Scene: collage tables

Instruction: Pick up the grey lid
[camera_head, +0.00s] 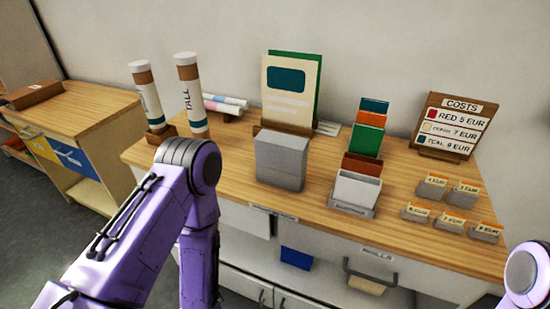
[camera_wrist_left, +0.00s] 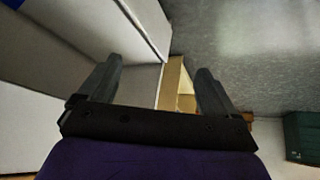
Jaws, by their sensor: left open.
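A grey box-like block (camera_head: 281,160) stands on the wooden table top in the head view, in front of a cream card with a teal panel. I cannot make out a separate grey lid, or whether the block's top face is one. My left arm comes in from the left and bends down in front of the table; its gripper is hidden in the head view. In the left wrist view my left gripper (camera_wrist_left: 158,72) is open, with nothing between its fingers. My right gripper is not in view; only part of that arm shows at the right edge.
Two tall tubes (camera_head: 190,95) stand behind my left arm. A card rack (camera_head: 352,190), a costs sign (camera_head: 450,125) and several small price-tag blocks (camera_head: 432,185) occupy the table's right half. In the left wrist view, white panels (camera_wrist_left: 60,60) lie left and a dark green box (camera_wrist_left: 302,135) right.

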